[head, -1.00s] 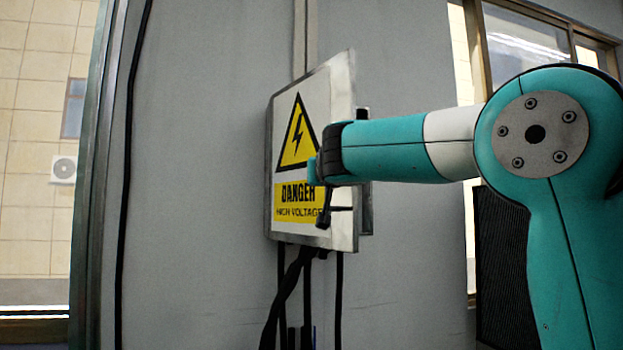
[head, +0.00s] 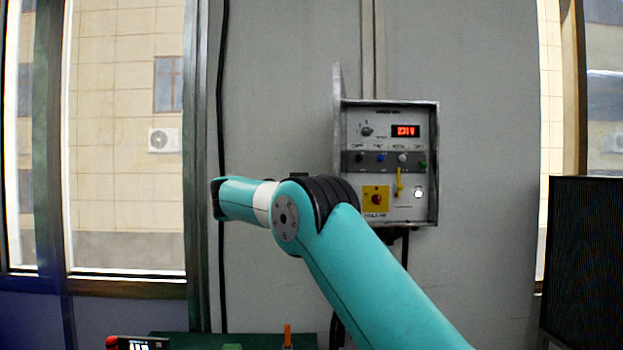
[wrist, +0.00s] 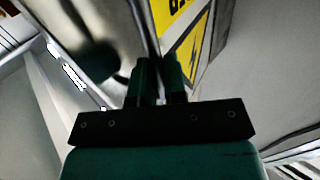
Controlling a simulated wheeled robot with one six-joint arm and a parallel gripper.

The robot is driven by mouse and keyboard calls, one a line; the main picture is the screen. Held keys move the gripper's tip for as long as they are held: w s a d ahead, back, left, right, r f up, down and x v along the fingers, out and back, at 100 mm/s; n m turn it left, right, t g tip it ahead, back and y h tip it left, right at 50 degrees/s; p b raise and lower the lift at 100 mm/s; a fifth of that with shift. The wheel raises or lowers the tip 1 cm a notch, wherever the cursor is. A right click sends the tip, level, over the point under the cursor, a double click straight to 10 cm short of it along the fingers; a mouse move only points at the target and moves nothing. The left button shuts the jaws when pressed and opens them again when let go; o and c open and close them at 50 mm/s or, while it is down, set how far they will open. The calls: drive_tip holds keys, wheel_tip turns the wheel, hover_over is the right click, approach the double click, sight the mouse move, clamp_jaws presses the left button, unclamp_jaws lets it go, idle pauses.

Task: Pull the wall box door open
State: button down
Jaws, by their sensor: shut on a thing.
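The wall box (head: 432,165) is open in the head view, its control panel facing me. Its door (head: 338,112) is swung out at the left side and shows almost edge-on. In the wrist view the door (wrist: 189,58) carries the yellow warning sign. My gripper (wrist: 157,75) has its two dark green fingers close together at the door's edge, shut on it. In the head view my teal arm crosses in front of the door's lower part, and the fingers do not show there.
The panel has a red display (head: 405,131), a yellow lever (head: 400,182) and a red knob on a yellow plate (head: 376,198). Windows stand left and right. A dark ribbed panel (head: 582,270) is at the lower right. Black cables hang under the box.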

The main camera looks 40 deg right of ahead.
drive_tip(key=shift+w+r+g, duration=0.25)
drive_tip(key=shift+g, duration=0.05)
drive_tip(key=c, duration=1.2)
unclamp_jaws()
drive_tip(key=shift+d+f, duration=0.15)
drive_tip(key=shift+d, duration=0.1)
drive_tip(key=shift+a, duration=0.15)
